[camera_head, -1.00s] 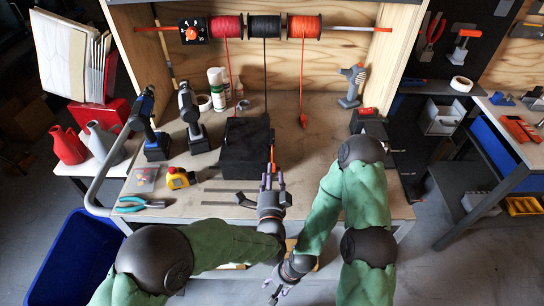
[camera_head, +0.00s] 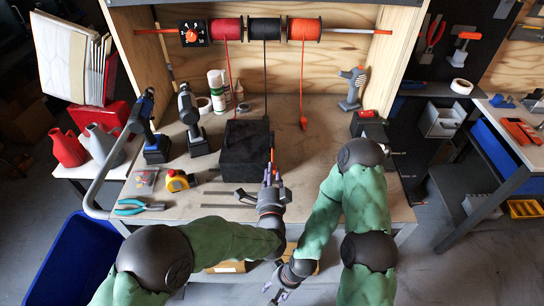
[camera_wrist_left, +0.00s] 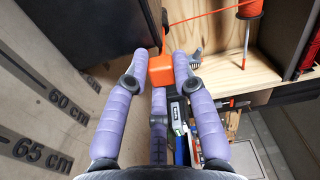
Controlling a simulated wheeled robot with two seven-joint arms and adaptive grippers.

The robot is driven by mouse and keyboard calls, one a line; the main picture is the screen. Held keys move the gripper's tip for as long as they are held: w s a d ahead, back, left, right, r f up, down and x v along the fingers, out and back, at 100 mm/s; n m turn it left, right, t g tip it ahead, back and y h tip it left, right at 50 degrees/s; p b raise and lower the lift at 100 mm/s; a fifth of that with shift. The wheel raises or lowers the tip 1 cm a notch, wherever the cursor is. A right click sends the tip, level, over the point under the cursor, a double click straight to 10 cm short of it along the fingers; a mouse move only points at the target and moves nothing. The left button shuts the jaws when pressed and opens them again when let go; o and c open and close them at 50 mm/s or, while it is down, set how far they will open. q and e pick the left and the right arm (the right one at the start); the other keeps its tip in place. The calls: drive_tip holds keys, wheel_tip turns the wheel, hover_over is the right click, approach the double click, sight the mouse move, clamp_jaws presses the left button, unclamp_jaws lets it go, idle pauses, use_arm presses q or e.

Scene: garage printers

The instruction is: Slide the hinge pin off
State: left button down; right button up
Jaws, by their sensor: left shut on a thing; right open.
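A black box (camera_head: 245,150) stands on the workbench. In the left wrist view its dark side (camera_wrist_left: 142,22) is at the top left. An orange block (camera_wrist_left: 161,70), which looks like the head of the hinge pin, sits between the fingertips of my left gripper (camera_wrist_left: 160,62). In the head view my left gripper (camera_head: 271,176) is at the box's front right edge, shut on the orange piece, which the fingers mostly cover. I cannot tell how far the pin sits in its hinge. My right gripper (camera_head: 274,290) is open and empty, low in front of the bench.
Drills (camera_head: 190,120) and a yellow tape measure (camera_head: 178,180) stand left of the box, with pliers (camera_head: 140,207) near the front. Spools (camera_head: 265,29) hang above, with filaments running down. A grey and orange tool (camera_head: 352,88) stands behind right. The bench right of the box is mostly clear.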

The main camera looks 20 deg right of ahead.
use_arm(q)
drive_tip(key=shift+s, duration=0.1)
drive_tip(key=p+v, duration=0.4)
drive_tip(key=v, duration=0.7)
idle(2.2)
idle(0.4)
